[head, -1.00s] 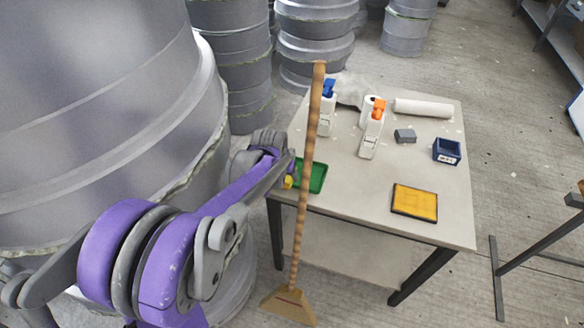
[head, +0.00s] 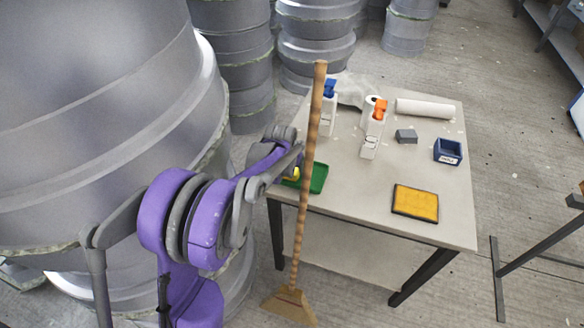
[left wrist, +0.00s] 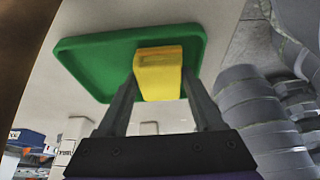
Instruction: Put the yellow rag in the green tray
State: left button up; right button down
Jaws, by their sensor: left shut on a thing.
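The yellow rag (left wrist: 158,72) is pinched between the two fingers of my left gripper (left wrist: 160,82). In the left wrist view it overlaps the edge of the green tray (left wrist: 95,58). I cannot tell whether the rag touches the tray. In the head view a small yellow patch of the rag (head: 293,174) shows at the left side of the green tray (head: 319,179), partly hidden by my left arm. The tray lies at the table's left edge, partly behind the broom handle. My right gripper is not in view.
A broom (head: 304,200) stands upright before the table (head: 360,195), close to my left arm. Spray bottles (head: 372,130), a white roll (head: 424,108), a grey block (head: 406,136), a blue bin (head: 447,151) and an orange pad (head: 415,202) are on the table. Large grey moulds (head: 110,120) crowd the left.

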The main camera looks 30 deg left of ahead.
pick_arm(q)
jog(key=shift+f, duration=0.2)
jog(key=o, duration=0.9)
jog(key=shift+s+r, duration=0.1)
jog(key=shift+r, duration=0.45)
jog(key=p+v, duration=0.1)
jog(key=v, duration=1)
jog(key=shift+s+d+r, duration=0.1)
jog(key=shift+s+r, duration=0.05)
jog(key=shift+s, duration=0.05)
